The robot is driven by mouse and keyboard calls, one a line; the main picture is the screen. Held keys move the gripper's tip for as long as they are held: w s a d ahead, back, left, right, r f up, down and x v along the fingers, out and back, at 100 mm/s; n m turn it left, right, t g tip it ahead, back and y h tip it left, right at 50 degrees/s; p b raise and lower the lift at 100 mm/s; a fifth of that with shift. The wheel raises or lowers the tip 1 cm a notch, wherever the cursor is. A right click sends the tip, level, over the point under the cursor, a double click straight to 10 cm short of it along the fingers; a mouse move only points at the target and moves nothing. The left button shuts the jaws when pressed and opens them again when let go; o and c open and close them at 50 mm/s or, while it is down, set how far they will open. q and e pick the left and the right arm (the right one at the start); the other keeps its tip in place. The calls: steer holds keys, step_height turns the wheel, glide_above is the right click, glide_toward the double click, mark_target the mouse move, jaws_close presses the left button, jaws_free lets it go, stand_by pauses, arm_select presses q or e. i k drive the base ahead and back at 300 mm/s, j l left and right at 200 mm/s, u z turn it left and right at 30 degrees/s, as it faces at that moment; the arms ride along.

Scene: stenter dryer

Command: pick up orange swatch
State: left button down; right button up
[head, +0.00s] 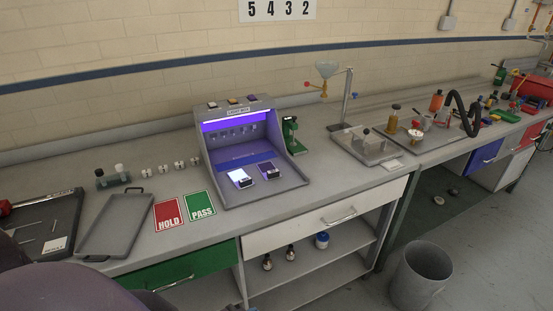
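A light box (285,160) with a purple-lit interior stands on the bench in the middle of the head view. A white swatch (240,178) and a dark swatch (270,172) lie on the light box floor. Neither of my grippers is in view. A dark rounded part of mine fills the lower left corner.
Red HOLD (168,213) and green PASS (201,204) cards lie left of the light box, beside a grey tray (112,227). A funnel stand (345,97) is to the right. A drawer (325,217) is below the bench edge. A bin (420,275) stands on the floor.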

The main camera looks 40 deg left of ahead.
mark_target(240, 178)
steer(key=u, duration=1.45)
